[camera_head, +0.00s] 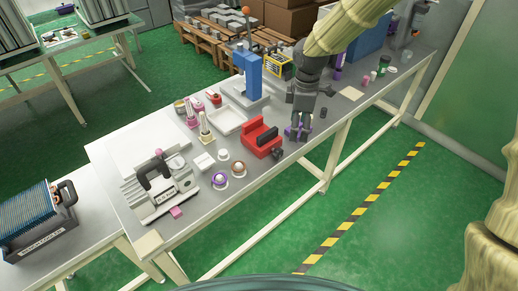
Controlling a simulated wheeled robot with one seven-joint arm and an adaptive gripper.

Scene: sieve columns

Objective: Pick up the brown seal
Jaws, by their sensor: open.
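A small round item with a brown ring (238,169), which looks like the brown seal, sits on a pale base on the long grey table (190,228). A similar item with a purple ring (220,181) is just to its left and nearer the front edge. My gripper (298,133) is open and points down over the table, right of the red block-shaped fixture (262,138) and well to the right of the brown item. Purple shows at its fingertips; I cannot tell whether this is a separate object. The fixture lies between my gripper and the brown item.
A black-handled device (158,178) stands at the left end. A blue press (250,80), a white tray (226,120) and several small pink and white items are behind.

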